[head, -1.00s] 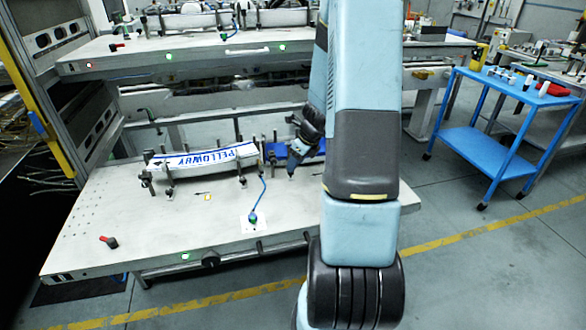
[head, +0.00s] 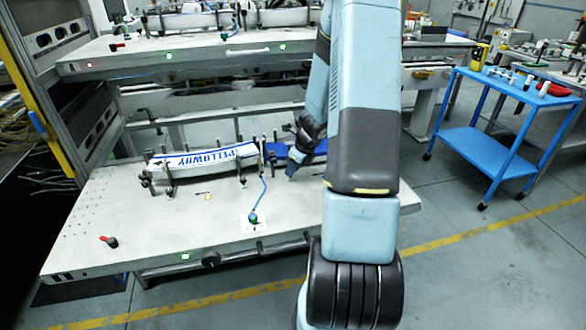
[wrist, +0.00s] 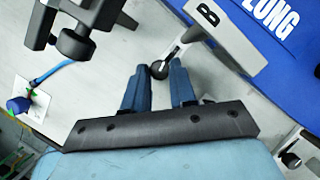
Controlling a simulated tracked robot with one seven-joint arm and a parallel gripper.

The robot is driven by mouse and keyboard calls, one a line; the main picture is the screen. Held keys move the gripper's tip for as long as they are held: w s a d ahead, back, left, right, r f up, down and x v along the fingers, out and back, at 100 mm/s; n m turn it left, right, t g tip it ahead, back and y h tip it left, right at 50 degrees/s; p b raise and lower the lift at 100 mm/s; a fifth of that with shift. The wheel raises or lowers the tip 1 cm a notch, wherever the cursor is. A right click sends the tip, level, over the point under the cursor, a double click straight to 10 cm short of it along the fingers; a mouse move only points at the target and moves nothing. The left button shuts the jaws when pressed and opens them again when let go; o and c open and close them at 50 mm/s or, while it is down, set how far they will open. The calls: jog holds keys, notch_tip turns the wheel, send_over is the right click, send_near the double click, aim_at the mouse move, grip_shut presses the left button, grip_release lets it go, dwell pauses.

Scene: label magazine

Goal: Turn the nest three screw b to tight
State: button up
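The blue nest piece lettered "LONG" (wrist: 262,50) fills the upper right of the wrist view; its blue also shows beside my wrist in the head view (head: 317,147). A grey block marked "B" (wrist: 222,32) stands at its edge. Below it, a metal screw arm ends in a dark round knob (wrist: 160,69). My gripper (wrist: 159,68) is open, with one blue finger on each side of this knob near the tips. I cannot tell whether the fingers touch it. In the head view my gripper (head: 291,173) is low over the bench, partly hidden by my arm.
Black clamp posts with knobs (wrist: 75,42) stand left of my gripper. A blue cable runs to a blue button (wrist: 19,104) on a white plate. A white nest with blue lettering (head: 205,160) lies left on the bench (head: 150,230). The front bench is largely clear.

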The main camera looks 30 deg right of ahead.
grip_shut()
jog(key=shift+n, duration=0.6)
jog(key=shift+o, duration=2.4)
grip_release()
jog(key=shift+d+r, duration=0.1)
jog(key=shift+r, duration=0.05)
jog(key=v, duration=1.3)
jog(key=shift+d+r, duration=0.2)
